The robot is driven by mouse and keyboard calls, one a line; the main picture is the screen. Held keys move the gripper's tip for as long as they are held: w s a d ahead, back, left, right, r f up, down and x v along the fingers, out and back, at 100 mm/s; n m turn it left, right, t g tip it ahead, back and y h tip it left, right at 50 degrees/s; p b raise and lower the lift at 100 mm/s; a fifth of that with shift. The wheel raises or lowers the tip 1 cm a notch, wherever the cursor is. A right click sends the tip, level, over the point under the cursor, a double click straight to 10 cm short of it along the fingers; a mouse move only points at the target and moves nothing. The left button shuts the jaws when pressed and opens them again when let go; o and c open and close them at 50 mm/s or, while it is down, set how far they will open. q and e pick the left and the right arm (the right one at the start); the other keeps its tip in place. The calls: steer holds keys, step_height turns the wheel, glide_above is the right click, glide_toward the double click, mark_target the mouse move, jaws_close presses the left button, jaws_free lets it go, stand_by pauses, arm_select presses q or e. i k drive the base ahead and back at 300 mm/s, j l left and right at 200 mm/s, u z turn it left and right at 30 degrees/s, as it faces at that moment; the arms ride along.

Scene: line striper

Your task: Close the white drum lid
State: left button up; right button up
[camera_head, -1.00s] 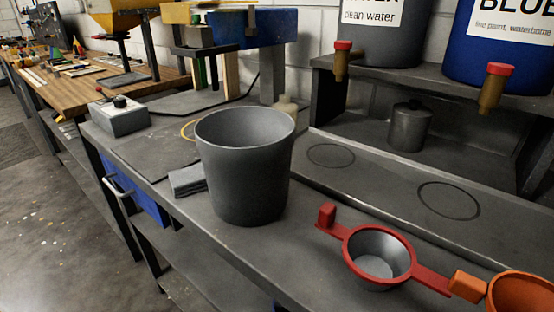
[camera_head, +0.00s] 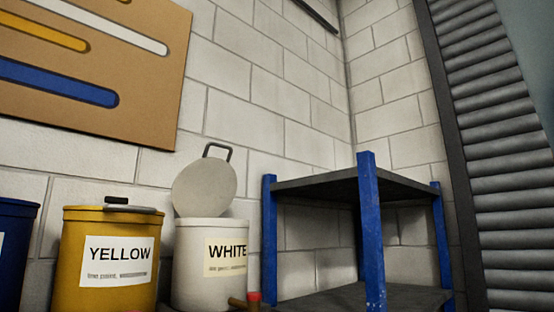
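The white drum (camera_head: 190,262) stands low in the head view, left of centre, with a label reading WHITE on its front. Its round grey-white lid (camera_head: 205,188) is open, tilted up steeply at the back of the drum. A dark loop handle (camera_head: 217,151) sits at the lid's upper edge. A tap with a red top (camera_head: 254,297) shows at the drum's lower right, cut by the frame's bottom edge. Neither of my grippers is in view.
A blue drum (camera_head: 14,240) is at the left edge. A blue-post shelf (camera_head: 368,230) stands close on the right. A block wall (camera_head: 250,90) rises behind.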

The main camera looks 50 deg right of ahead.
mark_target(207, 186)
steer(key=z, duration=1.2)
steer(key=i+l, duration=0.1)
steer(key=l, duration=0.5)
